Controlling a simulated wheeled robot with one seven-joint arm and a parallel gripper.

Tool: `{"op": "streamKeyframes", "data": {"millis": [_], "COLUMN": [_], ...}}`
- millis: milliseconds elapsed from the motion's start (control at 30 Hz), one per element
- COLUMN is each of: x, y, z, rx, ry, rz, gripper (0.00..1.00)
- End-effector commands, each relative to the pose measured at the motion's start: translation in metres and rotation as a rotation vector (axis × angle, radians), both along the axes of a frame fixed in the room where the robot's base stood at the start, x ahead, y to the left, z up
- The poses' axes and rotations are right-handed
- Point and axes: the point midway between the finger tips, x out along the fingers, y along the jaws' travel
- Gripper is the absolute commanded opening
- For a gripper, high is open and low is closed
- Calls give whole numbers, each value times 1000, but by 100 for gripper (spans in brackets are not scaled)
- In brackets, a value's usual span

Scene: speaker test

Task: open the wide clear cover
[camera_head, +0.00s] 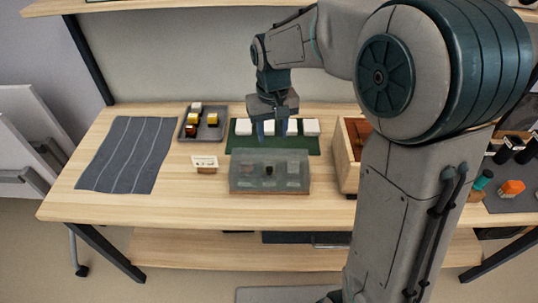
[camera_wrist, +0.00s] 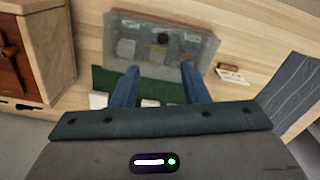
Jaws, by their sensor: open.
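The cover also shows in the wrist view (camera_wrist: 150,28), ahead of the fingers. My gripper (camera_head: 272,132) is open and empty, with its blue fingers pointing down above the green mat behind the cover. In the wrist view my gripper (camera_wrist: 158,75) has its two fingers spread apart, with the cover beyond their tips.
White blocks (camera_head: 310,127) stand on the green mat (camera_head: 305,145) behind the cover. A small card in a holder (camera_head: 205,163) stands left of the cover, a wooden box (camera_head: 346,170) right. A tray (camera_head: 214,132) holds small blocks. A striped grey cloth (camera_head: 128,155) lies left.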

Motion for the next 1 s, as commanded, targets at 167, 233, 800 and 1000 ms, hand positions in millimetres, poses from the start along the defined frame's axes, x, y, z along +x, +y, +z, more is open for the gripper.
{"op": "streamKeyframes", "data": {"millis": [167,233,800,1000], "x": [6,6,5,5], "y": [8,8,7,7], "z": [-8,-16,-124,-139], "rx": [1,0,1,1], "ry": [12,14,13,11], "rz": [12,12,11,11], "gripper": [41,41,41,41]}}
